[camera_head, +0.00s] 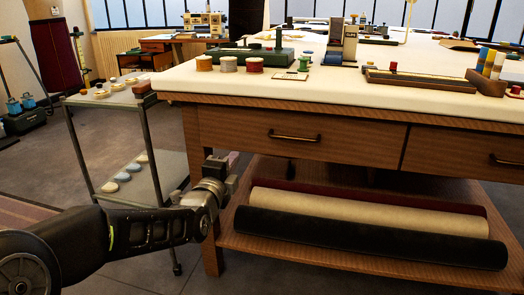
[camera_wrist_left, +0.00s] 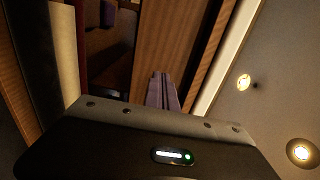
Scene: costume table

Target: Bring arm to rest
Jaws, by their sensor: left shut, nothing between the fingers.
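My left arm comes in from the lower left in the head view. My right arm and gripper do not show in either view.
A metal cart (camera_head: 115,98) stands left. The floor (camera_head: 40,160) at left is mostly clear.

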